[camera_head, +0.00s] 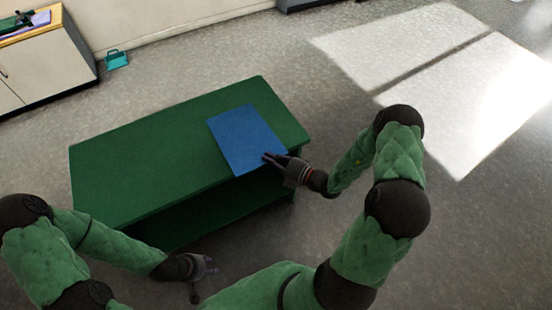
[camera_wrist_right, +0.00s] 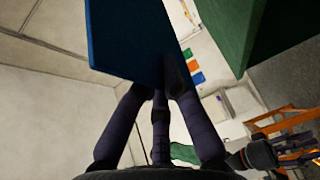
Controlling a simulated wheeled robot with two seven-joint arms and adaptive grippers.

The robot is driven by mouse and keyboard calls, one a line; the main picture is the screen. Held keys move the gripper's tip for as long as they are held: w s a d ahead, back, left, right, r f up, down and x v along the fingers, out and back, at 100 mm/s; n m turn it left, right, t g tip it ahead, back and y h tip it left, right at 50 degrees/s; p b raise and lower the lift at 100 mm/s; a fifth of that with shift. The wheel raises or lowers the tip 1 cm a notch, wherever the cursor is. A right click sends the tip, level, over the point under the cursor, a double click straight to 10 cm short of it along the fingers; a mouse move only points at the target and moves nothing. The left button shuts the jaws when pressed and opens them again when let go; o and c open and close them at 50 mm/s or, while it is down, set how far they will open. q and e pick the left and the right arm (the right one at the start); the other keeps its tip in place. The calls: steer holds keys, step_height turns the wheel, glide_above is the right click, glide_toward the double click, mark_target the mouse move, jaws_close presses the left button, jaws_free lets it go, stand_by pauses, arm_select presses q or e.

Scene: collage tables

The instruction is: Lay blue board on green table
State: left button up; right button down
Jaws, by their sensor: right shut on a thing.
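The blue board (camera_head: 245,137) is a flat rectangle over the right part of the green table (camera_head: 140,160) in the head view. My right gripper (camera_head: 269,158) is shut on its near right edge. In the right wrist view the blue board (camera_wrist_right: 130,35) runs between the fingers (camera_wrist_right: 162,85), and a gap separates it from the green table (camera_wrist_right: 262,30), so it seems held above the top. Whether its far end touches the table cannot be told. My left gripper (camera_head: 204,278) is empty, fingers spread, below the table's near side.
The rest of the tabletop is bare. A pale cabinet (camera_head: 45,65) with items on top stands at the upper left, with a teal dustpan-like object (camera_head: 116,59) on the floor beside it. The floor right of the table is clear and sunlit.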

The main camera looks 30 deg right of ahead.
steer(key=shift+s+d+f, duration=0.1)
steer(key=shift+d+f, duration=0.05)
steer(key=shift+d, duration=0.1)
steer(key=shift+f, duration=0.15)
steer(key=w+f+b, duration=0.8)
steer(key=f+b, duration=0.2)
steer(key=shift+a+f+b, duration=0.15)
steer(key=shift+b, duration=0.2)
stand_by(1.1)
stand_by(0.3)
